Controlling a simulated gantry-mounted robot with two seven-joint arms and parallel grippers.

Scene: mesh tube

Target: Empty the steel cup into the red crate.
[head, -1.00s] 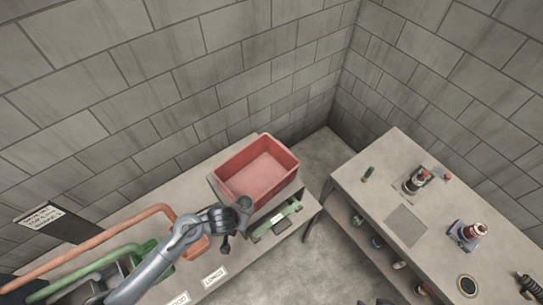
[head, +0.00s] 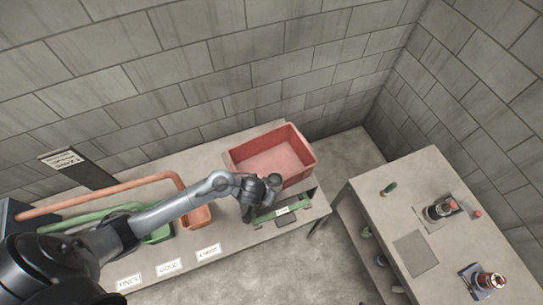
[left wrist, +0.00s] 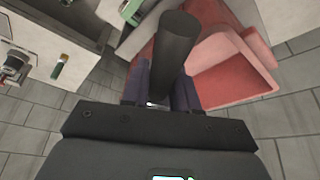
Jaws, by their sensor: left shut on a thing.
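The red crate (head: 275,155) stands on the bench by the back wall, its open top facing up; it also shows in the left wrist view (left wrist: 225,72). My left gripper (head: 262,190) is at the crate's near edge. In the left wrist view my left gripper (left wrist: 162,95) is shut on a dark grey cylinder, the steel cup (left wrist: 176,50). The cup points away from the wrist, with the crate behind it. I see only its smooth side and one end, so its contents are hidden. My right gripper is in neither view.
A green device (head: 280,211) sits at the bench's front edge, just below the crate. An orange tray (head: 198,216) and white labels (head: 208,252) lie left of it. A second table (head: 365,205) at right, across a floor gap, holds several small items.

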